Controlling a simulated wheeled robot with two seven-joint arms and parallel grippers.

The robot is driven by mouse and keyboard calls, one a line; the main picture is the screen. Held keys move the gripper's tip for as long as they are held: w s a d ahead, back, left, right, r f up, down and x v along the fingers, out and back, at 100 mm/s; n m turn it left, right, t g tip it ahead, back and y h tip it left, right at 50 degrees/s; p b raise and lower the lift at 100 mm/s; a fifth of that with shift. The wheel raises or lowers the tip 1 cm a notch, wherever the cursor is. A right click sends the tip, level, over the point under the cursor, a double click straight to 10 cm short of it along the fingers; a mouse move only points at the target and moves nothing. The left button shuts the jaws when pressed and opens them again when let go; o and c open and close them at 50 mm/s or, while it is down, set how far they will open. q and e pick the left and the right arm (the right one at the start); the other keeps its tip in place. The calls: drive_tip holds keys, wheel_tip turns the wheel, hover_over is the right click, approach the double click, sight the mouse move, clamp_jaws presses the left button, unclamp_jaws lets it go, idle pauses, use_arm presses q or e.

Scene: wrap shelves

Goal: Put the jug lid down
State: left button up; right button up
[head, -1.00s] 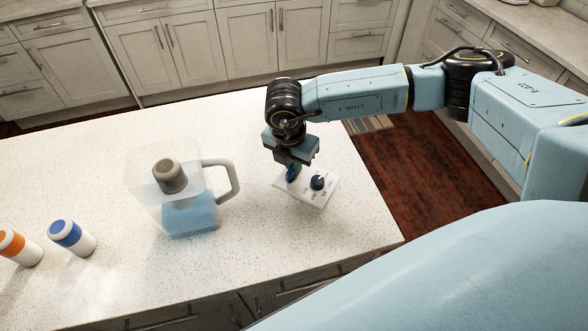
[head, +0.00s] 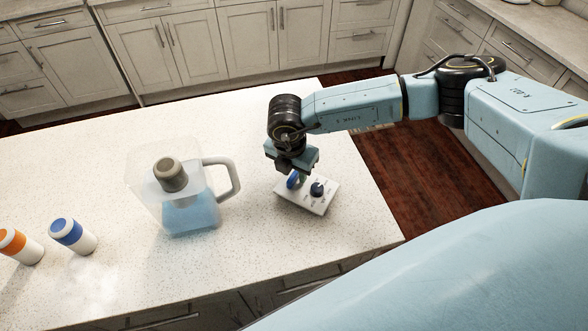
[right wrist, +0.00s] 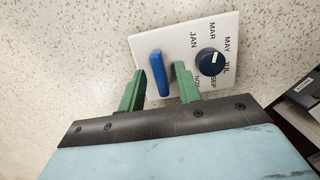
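The jug lid (head: 316,203) is a white square plate with a blue upright handle and a dark blue dial, ringed by month names. It lies flat and appears to rest on the counter, right of the jug. It also shows in the right wrist view (right wrist: 181,55). My right gripper (head: 298,178) is over the lid. In the right wrist view its green fingers (right wrist: 160,80) stand apart on either side of the blue handle, with gaps showing beside it. The clear jug (head: 190,218) stands upright, holding blue liquid. My left gripper is out of view.
A grey-brown cylinder (head: 171,176) shows at the jug's top. A blue-capped bottle (head: 82,242) and an orange-capped bottle (head: 25,250) are at the left. The speckled counter (head: 240,120) is clear behind the jug; its right edge is near the lid.

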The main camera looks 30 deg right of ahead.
drive_tip(key=shift+r, duration=0.1)
drive_tip(key=shift+r, duration=0.3)
wheel_tip(320, 180, up, 11)
drive_tip(key=a+b, duration=0.1)
drive_tip(key=shift+s+a+r, duration=0.2)
drive_tip(key=shift+s+a, duration=0.1)
drive_tip(key=shift+s, duration=0.15)
